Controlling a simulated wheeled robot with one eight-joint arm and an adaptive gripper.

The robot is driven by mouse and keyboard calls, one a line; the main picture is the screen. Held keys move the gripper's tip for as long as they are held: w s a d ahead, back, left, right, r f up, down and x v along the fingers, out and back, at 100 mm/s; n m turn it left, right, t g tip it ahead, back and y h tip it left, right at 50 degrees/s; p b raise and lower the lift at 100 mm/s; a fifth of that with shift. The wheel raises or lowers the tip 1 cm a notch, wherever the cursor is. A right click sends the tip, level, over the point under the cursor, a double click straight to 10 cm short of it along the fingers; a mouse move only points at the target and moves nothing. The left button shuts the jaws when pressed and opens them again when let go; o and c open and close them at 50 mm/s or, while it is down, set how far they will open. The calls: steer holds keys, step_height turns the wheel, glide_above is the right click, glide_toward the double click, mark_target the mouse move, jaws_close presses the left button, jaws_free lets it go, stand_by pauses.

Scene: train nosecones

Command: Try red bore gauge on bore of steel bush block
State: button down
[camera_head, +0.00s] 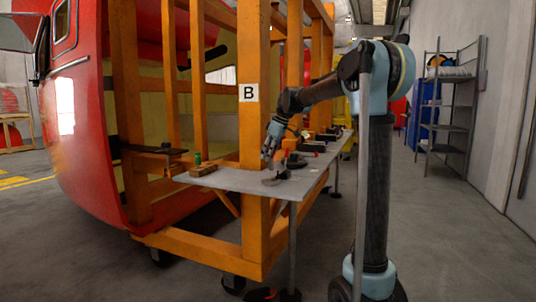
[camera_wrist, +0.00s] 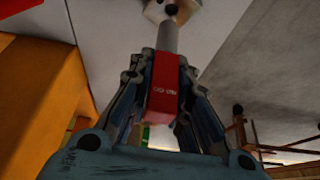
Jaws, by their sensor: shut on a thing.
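The gauge's grey steel pin (camera_wrist: 168,38) points away from the gripper. The steel bush block (camera_wrist: 156,10) is at the top edge of the wrist view, partly cut off, with a dark round bore facing the pin. The pin end looks close to the bore, but I see no clear entry. In the head view my gripper (camera_head: 269,157) points down over the near part of the grey bench, above a small grey block (camera_head: 275,181). The gauge is hard to make out there.
The grey bench (camera_head: 232,181) runs along an orange frame with a post marked B (camera_head: 249,93). A green-topped item (camera_head: 197,158) stands by a brown block (camera_head: 203,169) at left. Orange, red and dark items stand behind my gripper. Open floor lies to the right.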

steer(key=shift+f, duration=1.85)
steer(key=shift+s+f, duration=0.1)
steer(key=shift+f, duration=0.2)
stand_by(0.5)
steer(key=shift+r, duration=0.1)
steer(key=shift+r, duration=2.9)
